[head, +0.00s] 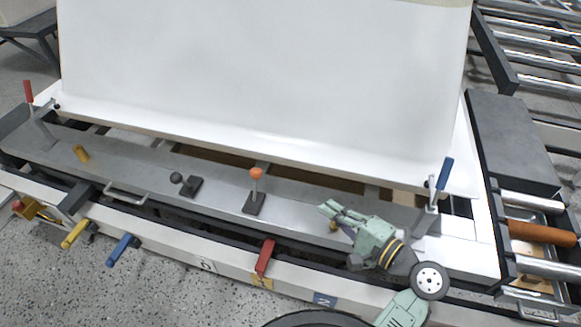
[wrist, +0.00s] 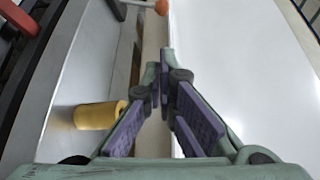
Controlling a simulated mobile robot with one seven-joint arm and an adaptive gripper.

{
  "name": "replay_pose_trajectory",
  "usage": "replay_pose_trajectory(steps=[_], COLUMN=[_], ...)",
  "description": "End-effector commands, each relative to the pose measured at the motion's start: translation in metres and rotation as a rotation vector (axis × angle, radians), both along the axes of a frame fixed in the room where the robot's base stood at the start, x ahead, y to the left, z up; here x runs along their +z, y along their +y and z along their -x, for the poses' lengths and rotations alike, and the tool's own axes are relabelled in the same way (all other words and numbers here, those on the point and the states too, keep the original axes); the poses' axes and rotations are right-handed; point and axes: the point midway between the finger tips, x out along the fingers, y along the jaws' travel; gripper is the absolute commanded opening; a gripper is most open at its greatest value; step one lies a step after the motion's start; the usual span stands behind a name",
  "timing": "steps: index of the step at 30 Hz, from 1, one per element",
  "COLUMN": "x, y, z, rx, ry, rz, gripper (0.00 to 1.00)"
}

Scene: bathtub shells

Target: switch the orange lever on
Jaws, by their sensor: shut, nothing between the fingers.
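The orange lever (head: 256,174) has a round orange knob on a thin metal stem. It stands about upright on a dark base plate (head: 254,204) on the grey metal ledge. In the wrist view its knob (wrist: 161,6) shows at the top edge, beyond my fingertips. My gripper (head: 324,209) is to the right of the lever, pointing left toward it and apart from it. In the wrist view its purple-padded fingers (wrist: 163,68) converge, shut and empty. The lever's base is mostly cut off in the wrist view.
A black-knobbed lever (head: 177,178) stands left of the orange one. A yellow knob (wrist: 98,115) is beside my gripper. A blue-handled clamp (head: 444,175) is at the right and a red handle (head: 265,258) in front. A large white shell (head: 260,75) rises behind the ledge.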

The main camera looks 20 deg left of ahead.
Motion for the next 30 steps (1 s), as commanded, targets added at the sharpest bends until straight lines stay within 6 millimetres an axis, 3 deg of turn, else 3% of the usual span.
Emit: replay_pose_trajectory(steps=[14,30], x=[-0.001,-0.012], y=[0.007,0.101], z=[-0.003,-0.06], rx=[0.004,0.007], ry=[0.003,0.004], rz=[-0.003,-0.002], gripper=[0.0,0.0])
